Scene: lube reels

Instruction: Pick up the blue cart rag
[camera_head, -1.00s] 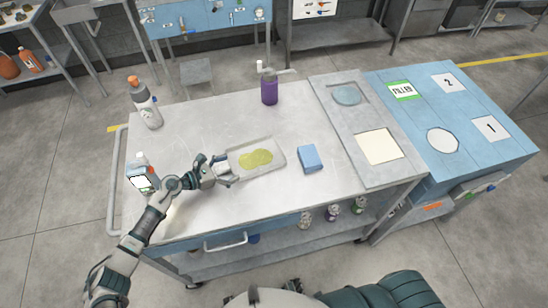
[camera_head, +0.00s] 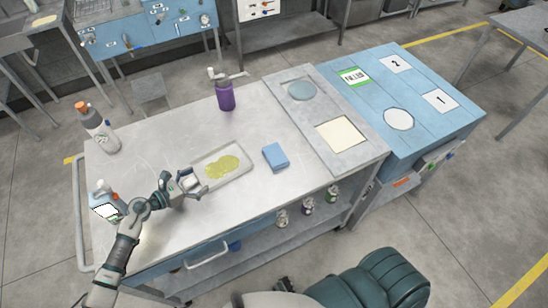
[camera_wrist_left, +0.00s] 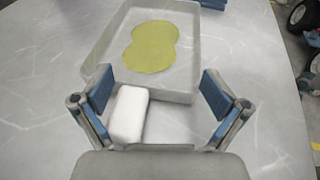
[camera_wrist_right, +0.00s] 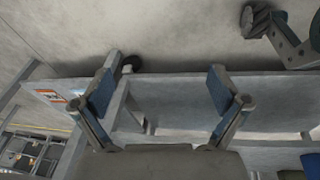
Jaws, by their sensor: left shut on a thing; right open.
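The blue cart rag (camera_head: 275,157) is a folded blue block lying flat on the cart top (camera_head: 170,130), right of a pale tray (camera_head: 238,177) with a yellow-green patch in it. A blue edge (camera_wrist_left: 213,4) shows at the top of the left wrist view. My left gripper (camera_head: 195,184) is at the near left end of the tray, apart from the rag. Its fingers (camera_wrist_left: 158,95) stand wide apart around the tray end, with a small white block (camera_wrist_left: 128,115) between them; exact contact is unclear. My right gripper (camera_wrist_right: 162,92) is open and empty, low beside metal frames.
A purple bottle (camera_head: 226,95) stands at the back. A grey bottle with an orange cap (camera_head: 100,130) and a white-labelled container (camera_head: 106,208) stand at the left. A grey panel (camera_head: 310,115) and a blue numbered bench (camera_head: 415,95) lie to the right.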

